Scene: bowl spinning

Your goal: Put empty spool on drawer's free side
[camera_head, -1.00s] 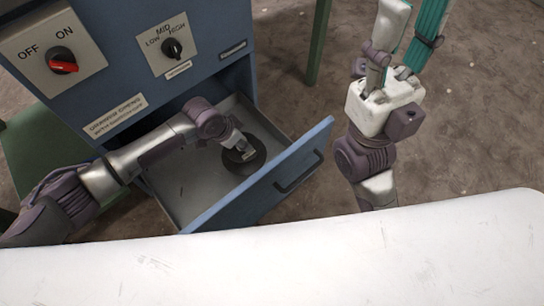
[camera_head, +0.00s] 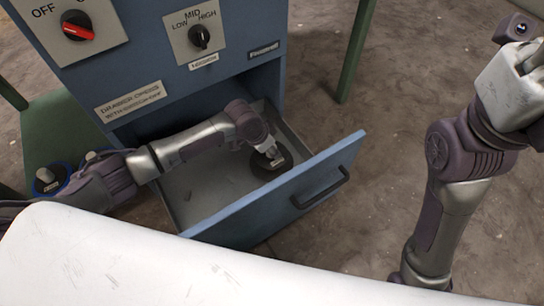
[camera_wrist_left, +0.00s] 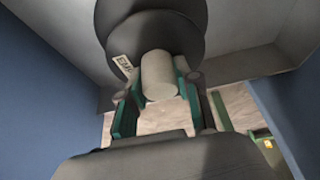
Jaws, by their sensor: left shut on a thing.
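The empty spool (camera_head: 284,158) is a dark disc inside the open drawer (camera_head: 207,190), at the drawer's right side in the head view. In the left wrist view its dark flange (camera_wrist_left: 150,25) with a small white label and its pale core (camera_wrist_left: 159,75) fill the top middle. My left gripper (camera_head: 272,157) reaches down into the drawer and is shut on the pale core; its green fingers (camera_wrist_left: 160,108) lie on both sides of it. Whether the spool touches the drawer bottom is hard to tell. My right gripper (camera_head: 515,85) is cut off at the right edge, its fingers out of frame.
The blue cabinet (camera_head: 150,60) has a red switch (camera_head: 78,25) and a black speed knob (camera_head: 199,37). A blue-wound spool (camera_head: 48,180) stands on the green surface (camera_head: 30,145) at left. The drawer front with its handle (camera_head: 320,188) borders the drawer; a white surface (camera_head: 130,265) lies in front.

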